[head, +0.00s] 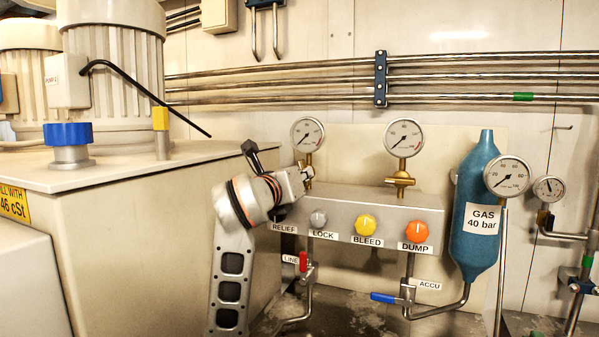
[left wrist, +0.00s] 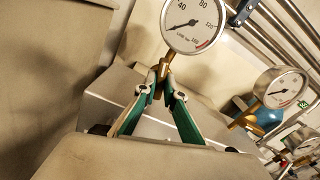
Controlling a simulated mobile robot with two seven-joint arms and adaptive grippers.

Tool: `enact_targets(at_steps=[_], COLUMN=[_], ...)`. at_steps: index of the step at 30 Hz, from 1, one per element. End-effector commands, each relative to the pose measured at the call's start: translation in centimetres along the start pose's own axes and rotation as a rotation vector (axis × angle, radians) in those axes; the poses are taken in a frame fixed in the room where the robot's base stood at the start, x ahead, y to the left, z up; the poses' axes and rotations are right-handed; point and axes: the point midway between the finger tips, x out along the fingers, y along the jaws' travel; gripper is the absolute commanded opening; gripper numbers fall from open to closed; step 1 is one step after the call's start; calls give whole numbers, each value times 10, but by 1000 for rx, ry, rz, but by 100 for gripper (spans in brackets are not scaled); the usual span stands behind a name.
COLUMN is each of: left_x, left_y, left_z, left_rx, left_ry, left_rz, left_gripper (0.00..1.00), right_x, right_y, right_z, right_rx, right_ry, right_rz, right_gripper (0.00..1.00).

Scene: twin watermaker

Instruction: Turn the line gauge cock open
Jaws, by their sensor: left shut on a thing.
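The line gauge (head: 307,134) is the left dial above the grey manifold block (head: 355,205), with its needle low on the scale. Its brass cock (head: 309,160) sits on the stem under the dial. My left gripper (head: 306,176) is at that cock, its arm rising from below. In the left wrist view the green-sided fingers (left wrist: 163,88) are closed around the lower part of the brass cock (left wrist: 164,68) beneath the dial (left wrist: 193,24). The fingers hide part of the cock, so its handle position cannot be told. My right gripper is out of view.
A second gauge (head: 403,137) stands to the right on its brass cock (head: 400,181). Lock, bleed (head: 365,224) and dump (head: 417,231) knobs face front. Below are a red-handled line valve (head: 303,261) and a blue-handled valve (head: 383,297). A blue gas bottle (head: 478,205) stands right.

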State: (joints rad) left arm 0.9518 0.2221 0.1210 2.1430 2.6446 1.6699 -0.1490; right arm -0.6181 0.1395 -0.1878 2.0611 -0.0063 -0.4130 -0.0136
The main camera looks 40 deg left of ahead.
Motion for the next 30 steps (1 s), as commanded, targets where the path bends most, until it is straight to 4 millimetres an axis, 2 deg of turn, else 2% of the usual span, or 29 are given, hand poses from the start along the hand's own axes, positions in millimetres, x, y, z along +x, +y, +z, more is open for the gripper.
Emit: enact_targets(at_steps=[6,12,30], left_x=[0,0,0], left_y=[0,0,0], left_z=[1,0,-2], left_rx=[154,248,309], left_ry=[1,1,2], left_rz=[0,0,-1], left_gripper=[0,0,0], right_x=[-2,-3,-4], right_y=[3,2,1], right_z=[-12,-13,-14], right_rx=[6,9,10], right_ry=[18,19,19], right_rz=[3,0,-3], right_gripper=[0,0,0])
